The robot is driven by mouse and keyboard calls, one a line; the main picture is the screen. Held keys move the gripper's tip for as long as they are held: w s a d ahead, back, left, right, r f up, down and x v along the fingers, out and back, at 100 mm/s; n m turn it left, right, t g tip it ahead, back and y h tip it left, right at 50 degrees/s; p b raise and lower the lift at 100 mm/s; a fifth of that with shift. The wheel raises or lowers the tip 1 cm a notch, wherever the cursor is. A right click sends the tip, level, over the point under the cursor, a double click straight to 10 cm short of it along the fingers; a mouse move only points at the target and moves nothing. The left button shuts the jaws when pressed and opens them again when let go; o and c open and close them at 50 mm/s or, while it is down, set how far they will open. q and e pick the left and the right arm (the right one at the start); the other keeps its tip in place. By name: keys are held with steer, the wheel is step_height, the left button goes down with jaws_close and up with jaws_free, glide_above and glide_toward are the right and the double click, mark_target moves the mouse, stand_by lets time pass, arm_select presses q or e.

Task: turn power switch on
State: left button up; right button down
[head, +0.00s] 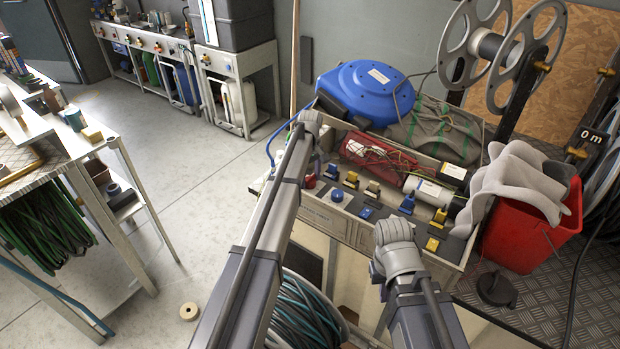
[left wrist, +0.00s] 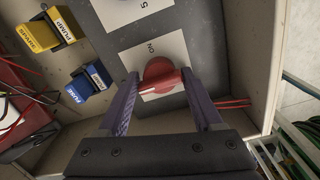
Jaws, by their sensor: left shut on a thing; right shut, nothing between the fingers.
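A red rotary switch (left wrist: 158,76) with a white pointer line sits on a white plate marked ON, which reads upside down in the left wrist view. My left gripper (left wrist: 163,92) has one purple finger on each side of the knob and is shut on it. The pointer line runs to the lower left in that view. In the head view my left arm reaches the left end of the switch panel (head: 388,212), and its fingertips are hidden. My right gripper (head: 394,240) is at the panel's front edge, shut and empty; its fingers are hardly visible.
Behind the panel are red wires (head: 376,160) and a blue hose reel (head: 364,92). A red bucket (head: 525,235) with a grey cloth stands right.

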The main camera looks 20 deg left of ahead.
arm_select(q)
steer(key=shift+m, duration=0.3)
steer(key=m, duration=1.7)
steer(key=shift+m, duration=0.3)
stand_by(0.4)
steer(key=o, duration=1.1)
